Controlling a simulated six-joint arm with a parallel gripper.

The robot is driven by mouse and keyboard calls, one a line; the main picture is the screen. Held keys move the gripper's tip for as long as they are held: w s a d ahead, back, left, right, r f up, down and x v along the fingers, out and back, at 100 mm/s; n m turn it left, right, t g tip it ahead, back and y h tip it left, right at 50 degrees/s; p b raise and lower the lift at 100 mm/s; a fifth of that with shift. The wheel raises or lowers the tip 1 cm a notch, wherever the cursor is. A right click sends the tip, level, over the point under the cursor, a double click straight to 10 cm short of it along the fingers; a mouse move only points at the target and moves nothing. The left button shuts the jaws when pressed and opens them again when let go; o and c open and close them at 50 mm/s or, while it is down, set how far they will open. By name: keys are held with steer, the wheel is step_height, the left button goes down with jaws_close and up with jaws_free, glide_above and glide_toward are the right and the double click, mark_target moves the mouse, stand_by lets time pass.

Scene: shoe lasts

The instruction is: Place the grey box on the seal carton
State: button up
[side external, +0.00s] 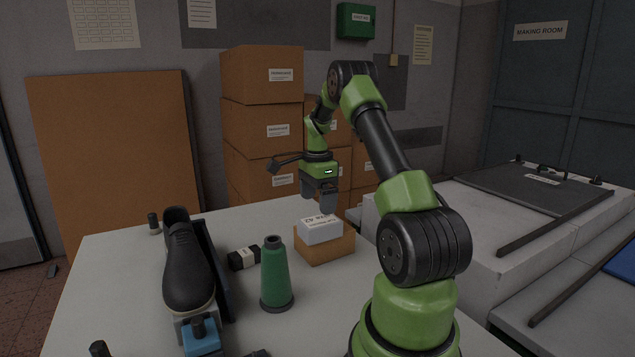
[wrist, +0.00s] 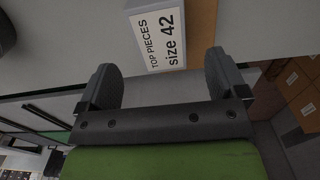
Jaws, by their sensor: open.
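The grey box (side external: 320,232) rests on top of the brown seal carton (side external: 328,250) near the table's far right edge. Its light label reads "TOP PIECES size 42" in the wrist view (wrist: 157,36). A brown strip of the carton (wrist: 204,25) shows beside the box there. My gripper (side external: 320,202) is above the box, pointing down, with its jaws open and empty. In the wrist view the fingers (wrist: 160,66) stand apart, with the box ahead between them and no finger closed on it. The side view does not clearly show the gap between fingertips and box.
A green thread cone (side external: 275,275) stands left of the carton. A small black box (side external: 243,258) lies behind it. A black shoe (side external: 186,260) on a stand is further left. Stacked brown cartons (side external: 262,125) stand behind the table. The tabletop (side external: 105,262) is clear at far left.

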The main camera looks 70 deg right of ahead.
mark_target(317, 221)
steer(key=w+a+r+n+t, duration=0.35)
steer(key=a+r+n, duration=0.65)
steer(key=a+r, duration=0.7)
steer(key=s+a+n+t+y, duration=0.1)
steer(key=s+a+n+t, duration=0.1)
steer(key=s+a+n, duration=0.3)
steer(key=s+a+n+t+y, duration=0.1)
steer(key=s+a+n, duration=0.4)
steer(key=a, duration=0.8)
steer(key=n, duration=0.3)
steer(key=shift+s+a+f+t, duration=0.15)
steer(key=shift+s+f+t, duration=0.1)
steer(key=shift+f+t, duration=0.1)
